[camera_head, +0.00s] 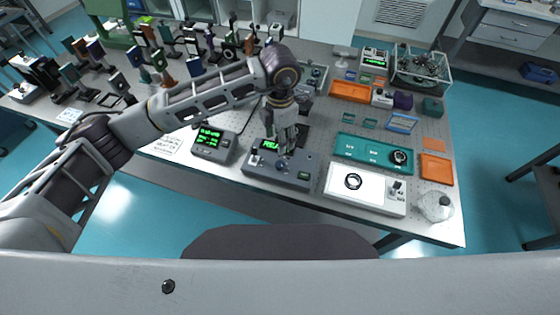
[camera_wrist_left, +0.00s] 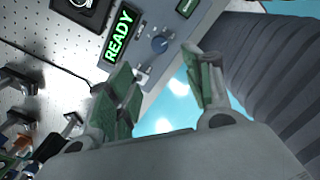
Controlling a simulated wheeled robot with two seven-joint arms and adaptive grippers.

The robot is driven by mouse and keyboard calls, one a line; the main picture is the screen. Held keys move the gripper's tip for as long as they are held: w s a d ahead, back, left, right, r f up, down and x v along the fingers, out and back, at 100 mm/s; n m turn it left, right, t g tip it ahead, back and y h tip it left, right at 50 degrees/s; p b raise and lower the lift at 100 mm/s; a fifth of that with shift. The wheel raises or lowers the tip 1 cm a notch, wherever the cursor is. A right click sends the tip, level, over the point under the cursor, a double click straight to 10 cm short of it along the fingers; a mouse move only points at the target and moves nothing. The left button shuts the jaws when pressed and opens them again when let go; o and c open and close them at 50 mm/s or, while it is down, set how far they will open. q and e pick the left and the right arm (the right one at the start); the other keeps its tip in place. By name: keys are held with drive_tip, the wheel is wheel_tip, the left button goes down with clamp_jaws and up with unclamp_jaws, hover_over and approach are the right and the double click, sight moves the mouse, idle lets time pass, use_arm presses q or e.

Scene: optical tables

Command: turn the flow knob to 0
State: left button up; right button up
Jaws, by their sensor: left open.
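A grey control box (camera_head: 262,174) with a green-lit display stands at the front edge of the table, below my left gripper (camera_head: 286,152). In the left wrist view the display (camera_wrist_left: 119,34) reads READY. A round blue knob (camera_wrist_left: 159,44) sits on the panel beside it; I cannot read a flow label or a scale. My left gripper (camera_wrist_left: 163,72) is open, its green-padded fingers apart and pointing at the panel. The knob shows beyond the gap between the fingertips, and nothing is held. My right gripper is not in view.
A grey meter (camera_head: 213,144) with green digits stands left of the box. A white plate with a black ring (camera_head: 336,190) and a teal panel (camera_head: 375,153) stand to its right. Several optical mounts (camera_head: 160,60) crowd the back left. The table's front edge is close.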

sight(280, 164)
use_arm(q)
wheel_tip(280, 164, down, 14)
drive_tip(key=p, duration=0.3)
drive_tip(key=shift+w+r, duration=0.1)
idle(0.6)
drive_tip(key=c, duration=1.1)
drive_tip(key=shift+o, duration=0.2)
